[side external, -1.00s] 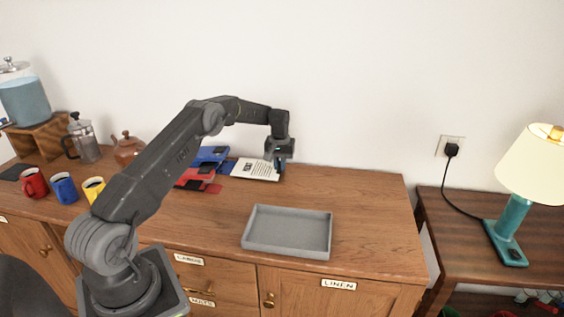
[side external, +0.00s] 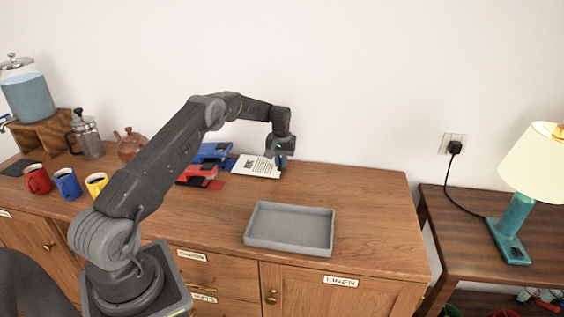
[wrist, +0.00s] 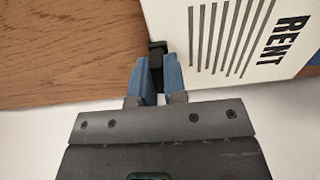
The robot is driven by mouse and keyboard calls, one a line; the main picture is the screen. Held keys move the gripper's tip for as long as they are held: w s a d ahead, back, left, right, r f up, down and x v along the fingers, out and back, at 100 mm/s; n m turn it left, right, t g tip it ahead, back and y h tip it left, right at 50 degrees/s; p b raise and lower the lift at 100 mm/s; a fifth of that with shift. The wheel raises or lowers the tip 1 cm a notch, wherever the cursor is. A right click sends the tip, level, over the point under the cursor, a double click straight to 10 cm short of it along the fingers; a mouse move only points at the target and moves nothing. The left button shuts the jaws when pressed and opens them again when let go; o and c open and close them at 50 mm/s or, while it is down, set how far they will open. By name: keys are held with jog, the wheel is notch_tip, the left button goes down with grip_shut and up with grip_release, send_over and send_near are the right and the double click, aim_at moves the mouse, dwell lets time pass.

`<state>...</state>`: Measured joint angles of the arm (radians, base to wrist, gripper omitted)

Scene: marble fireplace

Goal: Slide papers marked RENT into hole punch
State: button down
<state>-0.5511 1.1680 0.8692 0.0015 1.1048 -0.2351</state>
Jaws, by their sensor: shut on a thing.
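The papers marked RENT (side external: 256,167) lie at the back of the cabinet top, a white stack with black print. In the wrist view the papers (wrist: 225,40) fill the upper right, with RENT readable. My gripper (side external: 281,163) is at their right end, pointing down. In the wrist view its blue fingers (wrist: 157,68) are shut on a black tab or clip (wrist: 157,50) at the papers' edge.
An empty grey tray (side external: 289,244) sits in front on the wooden cabinet top (side external: 370,205). Several mugs (side external: 68,184), a French press (side external: 87,137) and a copper teapot (side external: 130,146) stand at left. The wood right of the tray is clear.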

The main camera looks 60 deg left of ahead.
aim_at(267, 166)
jog(key=shift+s+a, duration=0.2)
jog(key=shift+s+a, duration=0.25)
jog(key=shift+s+a, duration=0.35)
dwell(0.4)
jog(key=shift+s+a, duration=0.4)
jog(key=shift+s+a, duration=0.6)
dwell(0.9)
jog(key=shift+f, duration=0.2)
dwell(0.5)
jog(key=c, duration=1.1)
grip_release()
notch_tip(267, 166, up, 8)
